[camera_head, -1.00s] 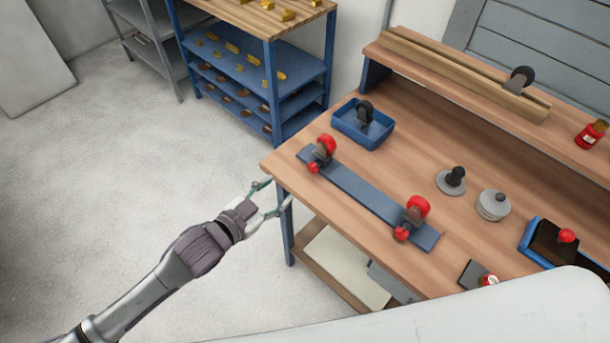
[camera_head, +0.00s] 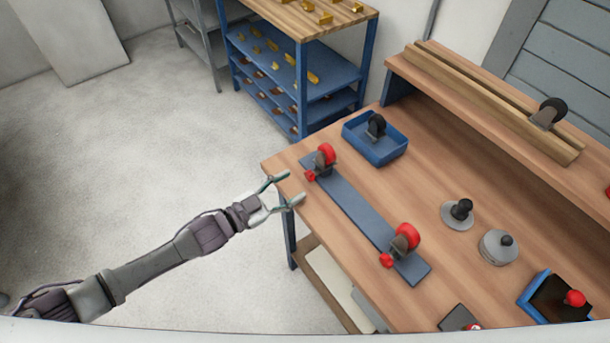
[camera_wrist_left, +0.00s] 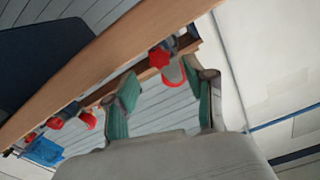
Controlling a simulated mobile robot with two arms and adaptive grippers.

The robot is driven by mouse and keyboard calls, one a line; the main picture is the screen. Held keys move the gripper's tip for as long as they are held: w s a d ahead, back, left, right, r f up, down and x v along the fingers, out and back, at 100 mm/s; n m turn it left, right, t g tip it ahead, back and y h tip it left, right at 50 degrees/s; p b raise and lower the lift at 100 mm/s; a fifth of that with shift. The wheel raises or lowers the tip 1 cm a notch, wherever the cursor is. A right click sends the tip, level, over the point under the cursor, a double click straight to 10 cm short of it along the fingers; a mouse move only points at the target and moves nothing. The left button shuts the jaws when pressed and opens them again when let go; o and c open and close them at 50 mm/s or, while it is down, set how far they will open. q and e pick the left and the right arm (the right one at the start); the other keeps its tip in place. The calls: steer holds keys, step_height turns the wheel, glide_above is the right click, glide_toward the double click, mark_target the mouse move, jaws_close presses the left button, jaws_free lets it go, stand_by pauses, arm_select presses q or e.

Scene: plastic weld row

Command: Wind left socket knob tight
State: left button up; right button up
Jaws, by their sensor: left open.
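A blue-grey bar (camera_head: 350,205) lies on the wooden bench, with a red-wheeled caster standing in a socket at each end. The left socket knob (camera_head: 310,176) is small and red, on the near side of the left caster (camera_head: 325,158). The right socket knob (camera_head: 386,260) sits by the right caster (camera_head: 406,238). My left gripper (camera_head: 291,188) is open and empty at the bench's left edge, just short of the left knob. In the left wrist view a red lobed knob (camera_wrist_left: 159,57), apparently the left one, shows beyond the spread fingers, apart from them. My right gripper is out of view.
A blue tray (camera_head: 397,154) holding a dark-wheeled caster stands behind the bar's left end. Round grey parts (camera_head: 500,247) and a blue box (camera_head: 530,296) are to the right. The raised shelf (camera_head: 480,106) runs along the back. Floor left of the bench is clear.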

mark_target(307, 177)
arm_select(q)
steer(key=shift+x, duration=2.35)
